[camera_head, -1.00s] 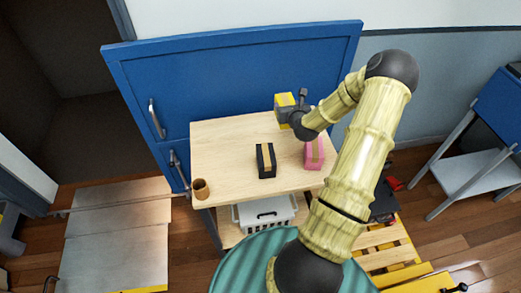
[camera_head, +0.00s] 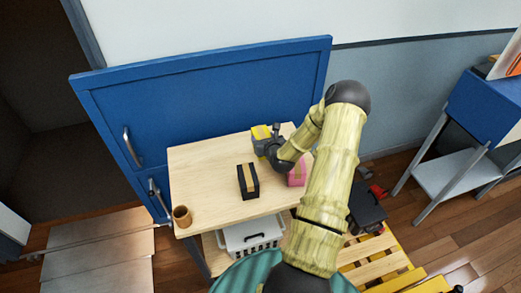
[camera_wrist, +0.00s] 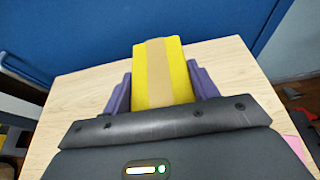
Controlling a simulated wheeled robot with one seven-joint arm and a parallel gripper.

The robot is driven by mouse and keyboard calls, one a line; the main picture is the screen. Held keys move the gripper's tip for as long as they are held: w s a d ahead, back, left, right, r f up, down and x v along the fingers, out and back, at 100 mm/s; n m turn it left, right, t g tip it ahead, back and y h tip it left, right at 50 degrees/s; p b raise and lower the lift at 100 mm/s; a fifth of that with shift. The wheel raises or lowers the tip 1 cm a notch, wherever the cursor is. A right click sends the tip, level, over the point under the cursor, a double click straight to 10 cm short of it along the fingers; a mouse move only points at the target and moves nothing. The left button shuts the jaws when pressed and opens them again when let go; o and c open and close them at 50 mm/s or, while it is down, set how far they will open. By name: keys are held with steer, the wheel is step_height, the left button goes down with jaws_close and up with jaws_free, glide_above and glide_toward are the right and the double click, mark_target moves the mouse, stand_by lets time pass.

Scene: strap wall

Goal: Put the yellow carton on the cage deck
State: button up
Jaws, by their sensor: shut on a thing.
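The yellow carton (camera_head: 260,132), with a tan tape strip, is at the back right of the wooden table. In the wrist view the carton (camera_wrist: 142,75) sits between the purple fingers of my gripper (camera_wrist: 160,88). My gripper (camera_head: 266,144) is shut on it, one finger on each side. I cannot tell whether the carton's underside touches the table. I cannot make out with certainty which thing is the cage deck.
A black carton (camera_head: 248,181), a pink carton (camera_head: 296,176) and a brown cup (camera_head: 181,215) stand on the table (camera_head: 205,170). A blue panel (camera_head: 220,95) rises behind it. A white basket (camera_head: 250,234) is below. A blue stand (camera_head: 487,105) and slatted pallet (camera_head: 368,251) are at right.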

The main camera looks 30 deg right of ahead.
steer(key=shift+f, duration=0.4)
steer(key=shift+f, duration=0.1)
steer(key=shift+f+p, duration=0.4)
steer(key=shift+f, duration=1.6)
steer(key=shift+f, duration=0.1)
steer(key=o, duration=1.2)
